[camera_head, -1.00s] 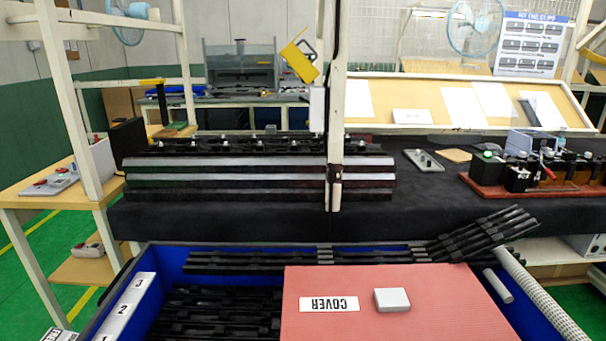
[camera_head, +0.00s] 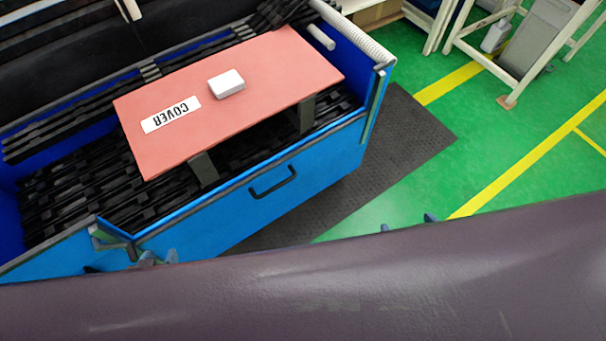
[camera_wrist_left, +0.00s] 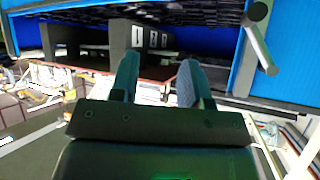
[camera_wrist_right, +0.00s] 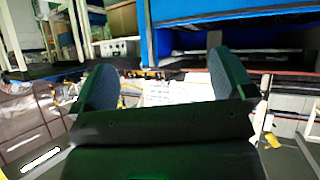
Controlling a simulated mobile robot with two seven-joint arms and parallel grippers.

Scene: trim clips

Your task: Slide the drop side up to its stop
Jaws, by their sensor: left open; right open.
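The blue drop side (camera_head: 255,190) is the front panel of the blue bin, with a black handle (camera_head: 272,183) on its face. Its top edge sits lower than the bin's right end post. My left gripper (camera_head: 158,258) is open and empty near the panel's left end; mostly its fingertips show. My right gripper (camera_head: 407,224) is open, right of the panel and apart from the handle. The right wrist view shows its fingers (camera_wrist_right: 165,80) wide apart, with blue panelling beyond.
A red cover board (camera_head: 220,110) with a white block (camera_head: 226,83) lies over black trim clips (camera_head: 75,195) in the bin. A dark mat (camera_head: 415,135) lies on the green floor to the right. A white-framed stand (camera_head: 510,75) is at the upper right.

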